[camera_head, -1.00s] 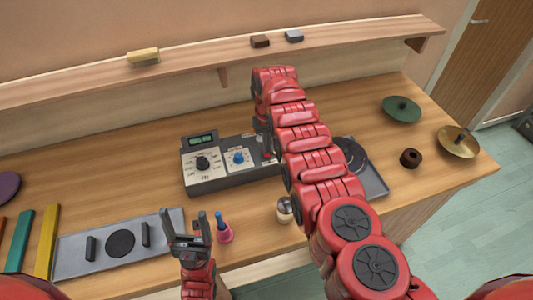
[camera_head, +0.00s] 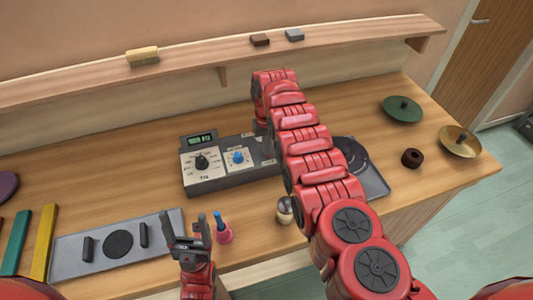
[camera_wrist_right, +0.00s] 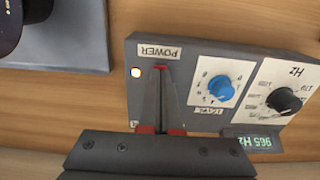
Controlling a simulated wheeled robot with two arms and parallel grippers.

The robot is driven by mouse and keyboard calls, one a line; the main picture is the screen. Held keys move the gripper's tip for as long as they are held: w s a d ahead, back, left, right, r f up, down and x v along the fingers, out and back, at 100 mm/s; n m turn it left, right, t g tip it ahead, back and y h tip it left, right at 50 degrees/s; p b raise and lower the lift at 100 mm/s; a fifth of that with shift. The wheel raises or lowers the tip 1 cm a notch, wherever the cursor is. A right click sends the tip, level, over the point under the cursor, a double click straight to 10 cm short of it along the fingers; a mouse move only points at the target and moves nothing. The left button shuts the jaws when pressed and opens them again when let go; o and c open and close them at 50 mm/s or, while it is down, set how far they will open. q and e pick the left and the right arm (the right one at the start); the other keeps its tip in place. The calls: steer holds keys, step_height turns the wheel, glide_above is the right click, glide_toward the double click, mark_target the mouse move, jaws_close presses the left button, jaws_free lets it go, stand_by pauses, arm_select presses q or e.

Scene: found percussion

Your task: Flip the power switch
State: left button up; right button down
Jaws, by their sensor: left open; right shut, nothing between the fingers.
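The grey control box (camera_head: 232,183) stands on the bench in the head view, with a black knob, a blue knob and a small display (camera_head: 201,139). In the right wrist view it appears upside down, with the POWER label (camera_wrist_right: 160,52), a lit lamp (camera_wrist_right: 136,72) and a display (camera_wrist_right: 254,144) reading 965 Hz. My right gripper (camera_wrist_right: 160,78) is shut and empty, its fingertips at the power switch (camera_wrist_right: 160,67). Only a bit of red of the switch shows; its position and any contact are unclear. My left gripper (camera_head: 185,222) is open and empty above the bench's front.
A grey tray (camera_head: 70,258) with a black disc lies left of my left gripper, and a pink-and-blue cone (camera_head: 223,234) stands close at its right. A metal-topped shaker (camera_head: 284,211) stands near my right arm. Two cymbals (camera_head: 403,109) (camera_head: 459,142) lie far right.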

steer(key=shift+f, duration=0.3)
steer(key=shift+s+r, duration=0.1)
step_height(320, 180, up, 3)
steer(key=shift+f+p, duration=0.2)
steer(key=shift+p, duration=1)
step_height(320, 180, up, 2)
steer(key=shift+r+p, duration=0.15)
steer(key=shift+p, duration=0.75)
steer(key=shift+r+p, duration=0.5)
steer(key=shift+r, duration=0.5)
